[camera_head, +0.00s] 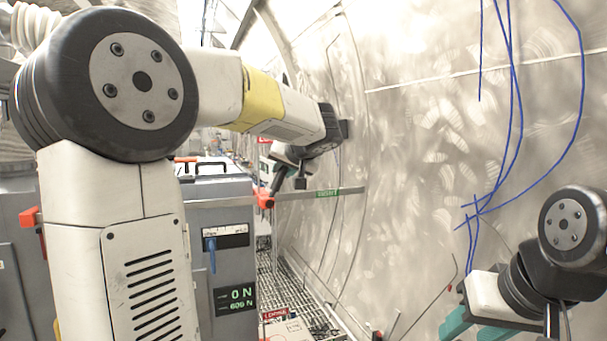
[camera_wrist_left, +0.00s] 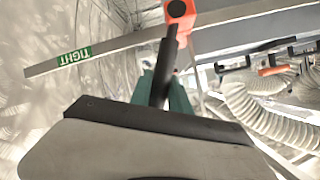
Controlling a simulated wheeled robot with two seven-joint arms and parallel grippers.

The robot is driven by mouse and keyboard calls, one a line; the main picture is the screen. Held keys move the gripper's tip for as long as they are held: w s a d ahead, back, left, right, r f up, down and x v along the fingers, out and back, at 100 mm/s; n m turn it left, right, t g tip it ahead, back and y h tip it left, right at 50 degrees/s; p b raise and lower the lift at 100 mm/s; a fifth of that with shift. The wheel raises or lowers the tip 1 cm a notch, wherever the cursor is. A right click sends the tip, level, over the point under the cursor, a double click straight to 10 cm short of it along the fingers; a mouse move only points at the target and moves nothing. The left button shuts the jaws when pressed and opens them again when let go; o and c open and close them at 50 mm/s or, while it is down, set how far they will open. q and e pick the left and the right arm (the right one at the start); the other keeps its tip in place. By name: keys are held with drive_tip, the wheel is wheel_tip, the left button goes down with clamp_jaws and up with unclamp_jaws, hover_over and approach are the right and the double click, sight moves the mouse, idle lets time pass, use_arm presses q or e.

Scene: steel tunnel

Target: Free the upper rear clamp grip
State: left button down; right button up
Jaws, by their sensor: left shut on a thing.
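The clamp has a red-orange head (camera_head: 265,198) on a grey bar and a black grip (camera_wrist_left: 165,65) hanging from it. In the left wrist view the red head (camera_wrist_left: 178,12) is at the top, with the black grip running down between the teal fingers of my left gripper (camera_wrist_left: 163,90). The left gripper (camera_head: 280,172) is shut on that grip, partly hidden by its own wrist in the head view. A green TIGHT label (camera_head: 327,192) sits on the bar, and it also shows upside down in the wrist view (camera_wrist_left: 75,57). My right gripper (camera_head: 476,329) is at lower right, its teal fingers apart.
The curved metal wall (camera_head: 430,130) with blue lines fills the right. A grated floor lies below. White ribbed hoses (camera_wrist_left: 260,110) show in the wrist view.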

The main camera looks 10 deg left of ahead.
use_arm(q)
drive_tip(key=shift+s+a+n, duration=0.3)
drive_tip(key=shift+a, duration=0.1)
idle(0.3)
drive_tip(key=c, duration=1.2)
unclamp_jaws()
drive_tip(key=shift+c, duration=0.2)
drive_tip(key=shift+r+h, duration=0.1)
drive_tip(key=shift+h, duration=0.2)
drive_tip(key=shift+s+d+r, duration=0.25)
drive_tip(key=shift+s, duration=0.15)
drive_tip(key=v, duration=0.6)
drive_tip(key=shift+s+d, duration=0.15)
drive_tip(key=shift+s, duration=0.2)
